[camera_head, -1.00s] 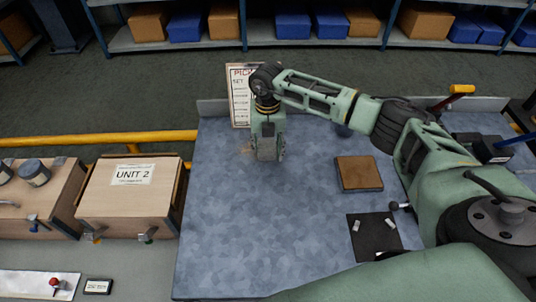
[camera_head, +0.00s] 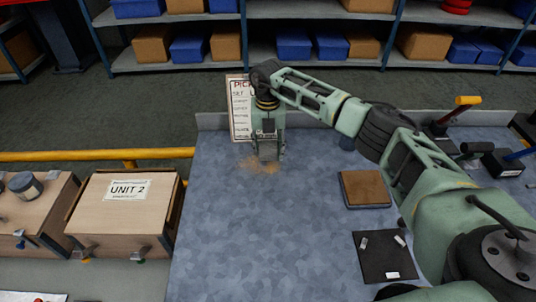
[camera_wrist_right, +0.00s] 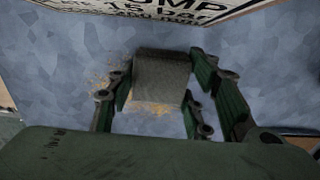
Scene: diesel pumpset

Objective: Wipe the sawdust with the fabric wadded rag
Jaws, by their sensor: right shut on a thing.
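The sawdust (camera_head: 259,166) is a tan patch on the blue-grey worktop near its back edge. It also shows in the right wrist view (camera_wrist_right: 103,83) on both sides of the rag. My right gripper (camera_head: 268,156) points down over the sawdust. In the right wrist view the grey-brown wadded rag (camera_wrist_right: 161,78) sits between its green fingers, which are shut on it. The rag covers part of the sawdust; I cannot tell whether it touches the worktop. My left gripper is not in view.
A sign (camera_head: 239,108) stands close behind the gripper. A brown-topped block (camera_head: 364,188) and a black mat (camera_head: 383,257) with small pieces lie to the right. A wooden UNIT 2 box (camera_head: 124,207) stands left. The worktop (camera_head: 255,240) is clear in front.

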